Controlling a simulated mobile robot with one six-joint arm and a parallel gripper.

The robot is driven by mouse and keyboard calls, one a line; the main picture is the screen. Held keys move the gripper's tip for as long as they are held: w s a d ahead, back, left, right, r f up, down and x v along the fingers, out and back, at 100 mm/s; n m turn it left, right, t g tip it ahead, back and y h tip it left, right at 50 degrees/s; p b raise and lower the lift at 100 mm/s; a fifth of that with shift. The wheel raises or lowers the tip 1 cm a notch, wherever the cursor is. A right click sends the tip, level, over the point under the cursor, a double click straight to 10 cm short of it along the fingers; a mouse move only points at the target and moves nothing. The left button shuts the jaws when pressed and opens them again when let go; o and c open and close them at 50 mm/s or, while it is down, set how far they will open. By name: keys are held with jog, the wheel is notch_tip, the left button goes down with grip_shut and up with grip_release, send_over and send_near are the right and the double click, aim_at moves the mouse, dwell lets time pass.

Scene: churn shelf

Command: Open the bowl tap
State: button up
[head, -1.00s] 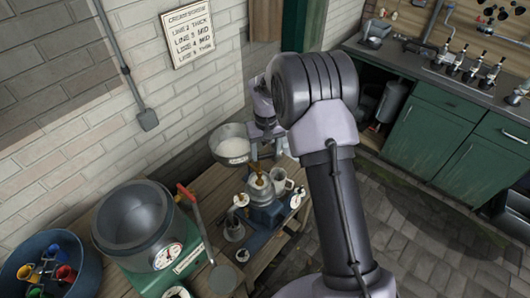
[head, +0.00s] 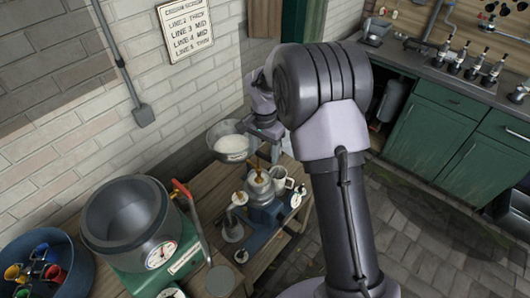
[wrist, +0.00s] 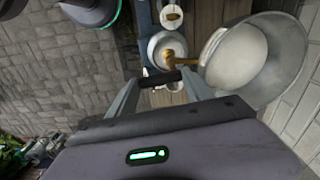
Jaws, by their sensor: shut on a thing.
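The metal bowl (head: 229,155) with white contents stands by the wall, left of my gripper (head: 268,150). In the wrist view the bowl (wrist: 290,82) is at the right, with a brass tap (wrist: 173,60) on its left side. My gripper (wrist: 158,78) is shut on a dark bar that looks like the tap's handle, beside the brass body. Below the tap is a round metal vessel (wrist: 160,45), the top of the blue-based machine (head: 264,212). The brass also shows in the head view (head: 258,176). Whether liquid flows cannot be told.
A grey tub (head: 125,215) on a green scale stands at the left of the wooden bench. A blue basin (head: 75,278) of coloured cups is at the lower left. A white mug (head: 281,182) stands beside the machine. Green cabinets (head: 430,140) are at the right.

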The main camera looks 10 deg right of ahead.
jog(key=shift+s+a+m, duration=0.1)
jog(key=shift+m, duration=0.5)
jog(key=o, duration=1.4)
jog(key=shift+c, duration=0.2)
notch_tip(320, 180, up, 18)
jog(key=p, duration=0.4)
jog(key=shift+f, duration=0.25)
